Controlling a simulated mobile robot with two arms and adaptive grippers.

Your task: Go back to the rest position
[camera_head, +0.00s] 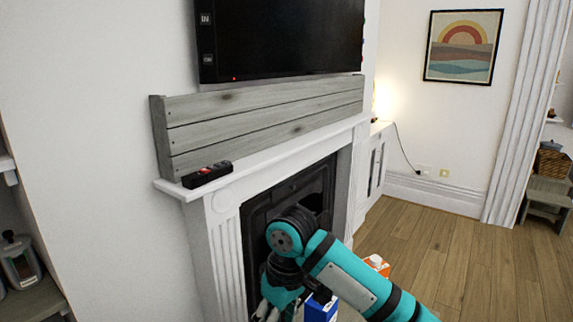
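My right arm, teal and black, comes in from the lower right and bends down in front of the fireplace. Its gripper (268,311) is at the bottom edge, partly cut off and dark, so its opening is unclear. My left gripper is out of view. A blue carton-like item (319,309) shows at the bottom edge, just right of the gripper and partly hidden by the arm. An orange and white carton (376,263) shows behind the arm.
A black remote-like object (207,174) lies on the left end of the white mantel (240,173). A grey plank box (255,120) stands on it below the TV (285,38). The dark fireplace opening (262,212) is close to my arm. Wooden floor (480,262) is clear at right.

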